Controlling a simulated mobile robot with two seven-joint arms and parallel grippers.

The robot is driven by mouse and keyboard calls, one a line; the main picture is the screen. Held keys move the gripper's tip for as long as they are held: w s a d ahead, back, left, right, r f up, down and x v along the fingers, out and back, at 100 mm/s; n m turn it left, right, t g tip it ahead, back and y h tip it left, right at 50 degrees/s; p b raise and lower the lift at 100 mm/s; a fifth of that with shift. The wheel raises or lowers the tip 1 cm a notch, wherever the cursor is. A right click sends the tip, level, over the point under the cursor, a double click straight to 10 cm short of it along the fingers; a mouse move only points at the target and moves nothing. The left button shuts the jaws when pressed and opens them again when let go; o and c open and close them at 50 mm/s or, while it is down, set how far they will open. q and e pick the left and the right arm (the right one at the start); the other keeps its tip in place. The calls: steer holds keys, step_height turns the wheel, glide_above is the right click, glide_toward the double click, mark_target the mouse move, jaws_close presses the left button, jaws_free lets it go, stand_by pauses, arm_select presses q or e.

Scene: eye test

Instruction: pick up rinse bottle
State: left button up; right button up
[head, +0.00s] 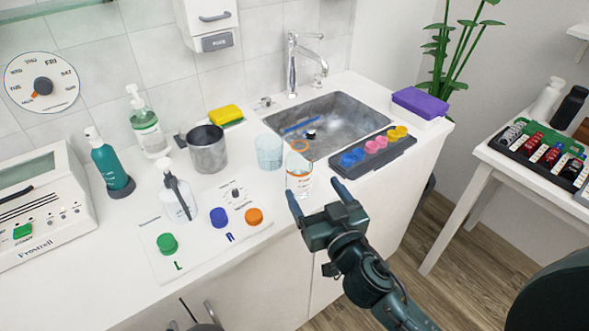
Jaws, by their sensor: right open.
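A clear bottle with an orange ring at its top and a printed label (299,184) stands upright on the counter, in front of the sink. No readable label tells me whether it is the rinse bottle. A white bottle with a dark bent spout or handle (180,204) stands further left and could also be it. My right gripper (317,195) is open and empty. Its two fingertips point at the clear bottle from the near right side, and the left fingertip appears close to its base; I cannot tell whether they touch. My left gripper is not in view.
A clear cup (269,151) and a grey metal mug (207,150) stand left of the clear bottle. A dark tray of coloured pots (349,169) lies to its right. The sink (340,108) is behind. A panel with coloured knobs (195,252) lies at the front left.

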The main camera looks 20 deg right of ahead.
mark_target(304, 174)
steer(key=w, duration=0.4)
steer(key=shift+w+a+r+p, duration=0.1)
steer(key=shift+w+a+p, duration=0.05)
steer(key=shift+w+p, duration=0.25)
steer(key=shift+w, duration=0.45)
steer(key=w, duration=0.2)
steer(key=w+p, duration=0.1)
steer(key=w, duration=0.1)
steer(key=shift+w+a+r, duration=0.15)
steer(key=shift+w+a, duration=0.05)
steer(key=shift+w+p, duration=0.3)
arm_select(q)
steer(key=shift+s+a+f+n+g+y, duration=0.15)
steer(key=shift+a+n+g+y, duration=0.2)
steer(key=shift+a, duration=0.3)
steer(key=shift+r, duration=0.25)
arm_select(e)
steer(key=c, duration=1.1)
steer(key=shift+r, duration=0.1)
steer(key=shift+c, duration=0.2)
